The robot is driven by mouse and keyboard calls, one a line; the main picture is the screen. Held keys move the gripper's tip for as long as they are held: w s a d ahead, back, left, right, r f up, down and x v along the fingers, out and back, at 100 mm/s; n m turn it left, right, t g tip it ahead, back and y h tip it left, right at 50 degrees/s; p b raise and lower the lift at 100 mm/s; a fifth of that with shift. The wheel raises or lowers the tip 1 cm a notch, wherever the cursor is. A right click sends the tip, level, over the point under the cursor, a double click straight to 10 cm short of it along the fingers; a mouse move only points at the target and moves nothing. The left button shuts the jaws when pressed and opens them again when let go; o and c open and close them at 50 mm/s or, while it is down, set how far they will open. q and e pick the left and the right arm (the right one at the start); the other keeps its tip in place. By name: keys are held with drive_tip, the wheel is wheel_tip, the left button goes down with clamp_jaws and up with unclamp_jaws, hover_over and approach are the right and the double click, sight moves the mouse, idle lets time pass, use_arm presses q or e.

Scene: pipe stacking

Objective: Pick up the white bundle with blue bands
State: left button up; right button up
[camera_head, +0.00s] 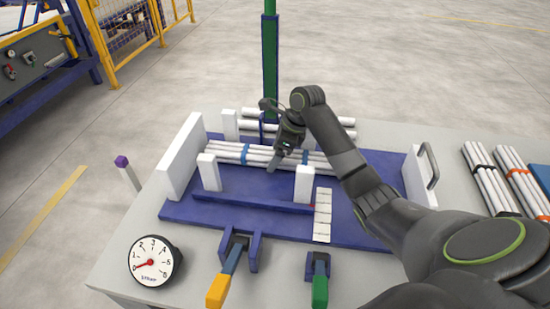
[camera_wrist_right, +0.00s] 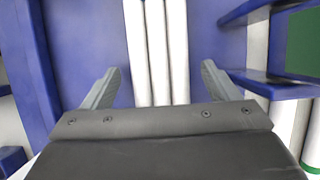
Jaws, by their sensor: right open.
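The white bundle with blue bands (camera_head: 232,153) lies across the blue fixture (camera_head: 262,186), behind two white upright blocks. Blue bands show near its left part and right of my gripper. My right gripper (camera_head: 274,163) is over the middle of the bundle and hides part of it. In the right wrist view the white pipes (camera_wrist_right: 156,35) run between the two spread fingers of my right gripper (camera_wrist_right: 162,68), with a gap on each side. No bands show there. My left gripper is not in view.
White uprights (camera_head: 209,172) and (camera_head: 304,184) stand in front of the bundle. More white pipes (camera_head: 335,121) lie behind it, near a green post (camera_head: 270,65). Black-banded (camera_head: 487,178) and orange-banded bundles (camera_head: 522,180) lie at right. A gauge (camera_head: 154,261) and two clamps are in front.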

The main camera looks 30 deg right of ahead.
sight(275, 152)
drive_tip(key=shift+w+a+f, duration=0.15)
drive_tip(key=shift+f, duration=0.35)
drive_tip(key=shift+r, duration=0.1)
drive_tip(key=c, duration=1.3)
wheel_tip(275, 152, up, 18)
drive_tip(key=p, duration=0.3)
